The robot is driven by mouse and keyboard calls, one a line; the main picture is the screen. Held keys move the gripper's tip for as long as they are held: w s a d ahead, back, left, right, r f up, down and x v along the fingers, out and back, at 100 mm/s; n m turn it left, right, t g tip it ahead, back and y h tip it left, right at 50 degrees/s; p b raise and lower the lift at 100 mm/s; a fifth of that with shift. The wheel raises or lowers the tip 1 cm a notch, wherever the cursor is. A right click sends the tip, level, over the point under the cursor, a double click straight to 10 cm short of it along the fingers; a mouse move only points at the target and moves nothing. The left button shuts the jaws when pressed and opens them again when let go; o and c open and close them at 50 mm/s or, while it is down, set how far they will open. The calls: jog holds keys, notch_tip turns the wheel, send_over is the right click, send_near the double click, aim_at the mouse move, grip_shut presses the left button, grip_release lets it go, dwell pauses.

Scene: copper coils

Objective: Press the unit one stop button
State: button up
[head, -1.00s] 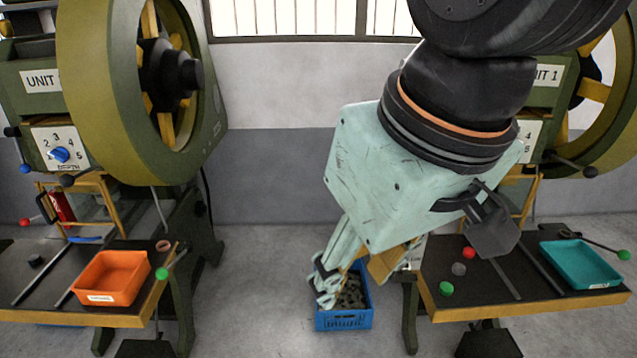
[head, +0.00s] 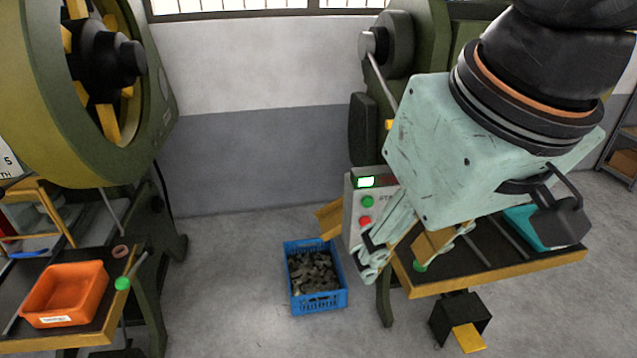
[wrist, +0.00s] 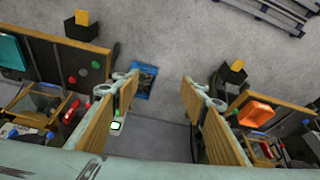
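A grey control box (head: 352,205) stands on the right-hand machine in the head view, the machine labelled UNIT 1 in the earlier frame. The label by the red button is hidden by my arm. My gripper (head: 412,258) is in front of the box, lower and to its right. In the wrist view my gripper (wrist: 162,92) is open and empty, its fingers wide apart. The lit display (wrist: 116,125) shows beside the left finger there.
A blue crate of dark pieces (head: 342,299) stands on the floor left of the right-hand bench (head: 500,276). A teal tray (head: 520,225) lies on that bench, partly behind my arm. An orange tray (head: 64,293) sits on the left bench.

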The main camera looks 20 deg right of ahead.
jog(key=shift+c, duration=0.8)
grip_shut()
dwell(1.0)
